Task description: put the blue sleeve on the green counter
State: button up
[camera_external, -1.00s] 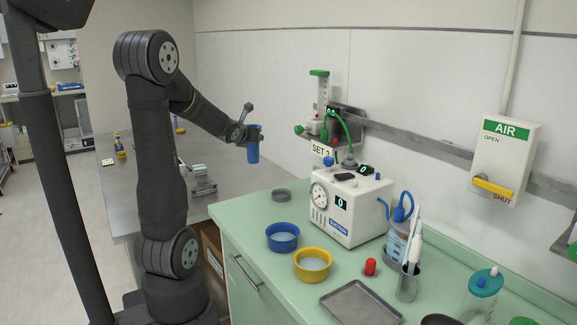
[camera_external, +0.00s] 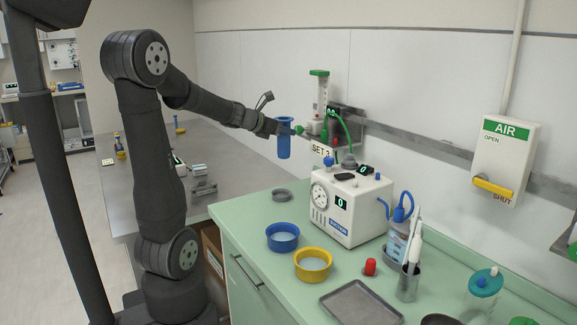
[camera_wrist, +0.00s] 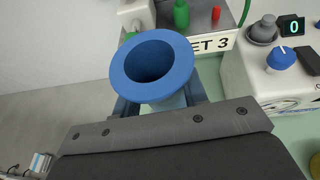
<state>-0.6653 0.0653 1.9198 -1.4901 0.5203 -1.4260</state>
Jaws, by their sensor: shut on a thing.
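The blue sleeve (camera_external: 284,139) is a blue tube with a wider flange at its top. My gripper (camera_external: 277,127) is shut on it and holds it upright in the air, near the wall rail and left of the flowmeter. In the wrist view the sleeve (camera_wrist: 152,66) shows its round flange and dark hollow opening between my fingers.
On the counter stand a white suction unit (camera_external: 345,208), a blue dish (camera_external: 282,238), a yellow dish (camera_external: 313,265), a grey dish (camera_external: 281,195), a metal tray (camera_external: 360,303) and a red cap (camera_external: 370,267). The flowmeter (camera_external: 321,98) is on the wall rail. The counter's front left is clear.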

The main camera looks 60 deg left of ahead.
jog(key=s+d+f+m+g+h, duration=0.2)
jog(key=s+d+f+m+h, duration=0.15)
jog(key=d, duration=1.05)
jog(key=s+d+f+m+g+h, duration=0.25)
jog(key=d+m+h, duration=0.25)
jog(key=d, duration=0.8)
jog(key=s+d+f+m+g+h, duration=0.25)
jog(key=d+m+h, duration=0.25)
jog(key=d, duration=0.9)
jog(key=s+d+f+m+g, duration=0.3)
jog(key=s+d+f, duration=0.1)
jog(key=s+d, duration=0.4)
jog(key=shift+h, duration=0.45)
jog(key=shift+w+d+f, duration=0.1)
jog(key=shift+w+f, duration=0.1)
jog(key=shift+f, duration=0.75)
jog(key=shift+w+d+f, duration=0.1)
jog(key=shift+w+f, duration=0.05)
jog(key=shift+f, duration=0.8)
jog(key=shift+w+d+f, duration=0.1)
jog(key=shift+w+f, duration=0.1)
jog(key=shift+f, duration=0.75)
jog(key=shift+f, duration=0.35)
jog(key=o, duration=1.1)
jog(key=shift+o, duration=0.2)
jog(key=shift+a, duration=0.15)
